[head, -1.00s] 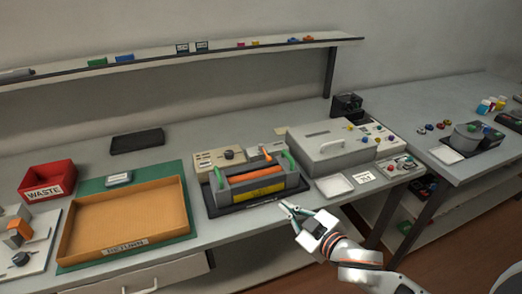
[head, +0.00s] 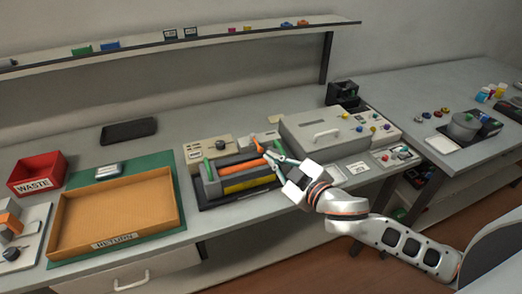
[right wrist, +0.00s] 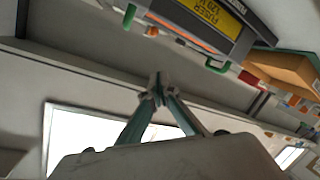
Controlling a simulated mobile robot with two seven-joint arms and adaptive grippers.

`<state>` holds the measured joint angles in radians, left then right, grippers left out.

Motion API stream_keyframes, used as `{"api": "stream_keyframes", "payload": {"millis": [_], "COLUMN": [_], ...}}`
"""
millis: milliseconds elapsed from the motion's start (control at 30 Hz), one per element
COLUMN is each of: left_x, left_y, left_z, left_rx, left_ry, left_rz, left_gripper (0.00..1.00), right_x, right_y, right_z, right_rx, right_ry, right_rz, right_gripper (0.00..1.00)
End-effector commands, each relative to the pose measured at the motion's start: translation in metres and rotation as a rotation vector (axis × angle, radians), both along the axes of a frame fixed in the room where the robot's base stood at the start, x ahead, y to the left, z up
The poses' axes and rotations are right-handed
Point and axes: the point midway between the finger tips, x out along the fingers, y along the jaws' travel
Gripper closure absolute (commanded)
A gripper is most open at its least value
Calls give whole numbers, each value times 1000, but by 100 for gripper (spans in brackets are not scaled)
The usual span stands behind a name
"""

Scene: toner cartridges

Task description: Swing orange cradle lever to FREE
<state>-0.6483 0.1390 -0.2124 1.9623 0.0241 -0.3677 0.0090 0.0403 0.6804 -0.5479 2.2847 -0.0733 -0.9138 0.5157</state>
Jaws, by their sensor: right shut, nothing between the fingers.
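The grey cradle (head: 212,187) stands on a black base on the bench, holding a dark cartridge with a yellow label (head: 247,181) and an orange stripe. The orange lever (head: 257,144) rises at its back right, leaning to the left. My right gripper (head: 266,152) is shut and empty, its tips close beside the lever; I cannot tell whether they touch. FREE markings are not readable. My left gripper is not in view.
A grey machine with a lid (head: 322,136) stands right of the cradle. An orange RETURN tray (head: 118,240) on a green mat and a red WASTE bin (head: 38,175) are at left. A shelf (head: 180,45) runs above the back of the bench.

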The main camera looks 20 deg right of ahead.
Motion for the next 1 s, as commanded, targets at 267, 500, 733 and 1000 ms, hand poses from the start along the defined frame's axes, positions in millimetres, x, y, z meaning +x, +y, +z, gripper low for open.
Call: {"api": "stream_keyframes", "payload": {"millis": [267,500,733,1000], "left_x": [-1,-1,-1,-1], "left_y": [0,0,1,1], "left_z": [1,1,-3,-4], "left_rx": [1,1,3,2], "left_ry": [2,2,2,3], "left_rz": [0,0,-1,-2], "left_gripper": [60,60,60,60], "right_x": [43,87,95,98], "right_y": [10,20,5,-1], "right_z": [-7,-17,-43,-52], "right_rx": [-1,0,-2,1], "right_ry": [-2,-1,3,2], "right_rz": [-1,0,-1,0], "right_gripper": [100,100,100,100]}}
